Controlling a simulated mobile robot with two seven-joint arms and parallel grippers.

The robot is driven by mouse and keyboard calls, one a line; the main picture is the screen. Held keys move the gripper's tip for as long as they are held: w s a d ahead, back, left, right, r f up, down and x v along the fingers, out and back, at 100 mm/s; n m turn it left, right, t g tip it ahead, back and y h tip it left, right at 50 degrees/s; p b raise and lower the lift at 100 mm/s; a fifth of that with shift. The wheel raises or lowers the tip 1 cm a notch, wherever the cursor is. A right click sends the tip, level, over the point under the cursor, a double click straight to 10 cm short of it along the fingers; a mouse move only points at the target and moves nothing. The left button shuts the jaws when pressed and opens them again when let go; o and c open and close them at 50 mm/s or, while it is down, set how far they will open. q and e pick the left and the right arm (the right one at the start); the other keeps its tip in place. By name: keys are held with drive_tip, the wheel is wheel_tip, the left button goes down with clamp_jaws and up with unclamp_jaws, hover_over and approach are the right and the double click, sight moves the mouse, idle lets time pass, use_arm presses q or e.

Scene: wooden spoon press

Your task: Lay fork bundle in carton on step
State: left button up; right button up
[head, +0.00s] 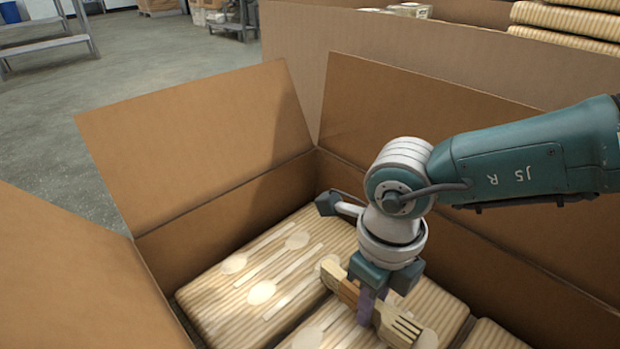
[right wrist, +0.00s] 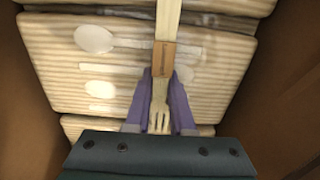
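The fork bundle (head: 394,322) is pale wooden forks with a brown paper band; its tines point to the lower right in the head view. My right gripper (head: 367,304) is shut on it, purple fingers on either side near the band. The right wrist view shows the bundle (right wrist: 166,30) between the fingertips (right wrist: 162,80), tines toward the gripper body. The open carton (head: 220,210) holds striped packs (head: 265,285) with pale spoon shapes. The bundle is inside the carton, over these packs; whether it touches them I cannot tell. My left gripper is out of view.
The carton's flaps (head: 195,150) stand open on the left and back. A larger cardboard wall (head: 430,55) rises behind, with stacked striped packs (head: 565,25) at the top right. Open concrete floor (head: 150,75) and a metal rack (head: 45,40) lie at the upper left.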

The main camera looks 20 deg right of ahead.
drive_tip(key=o, duration=0.5)
drive_tip(key=shift+c, duration=0.2)
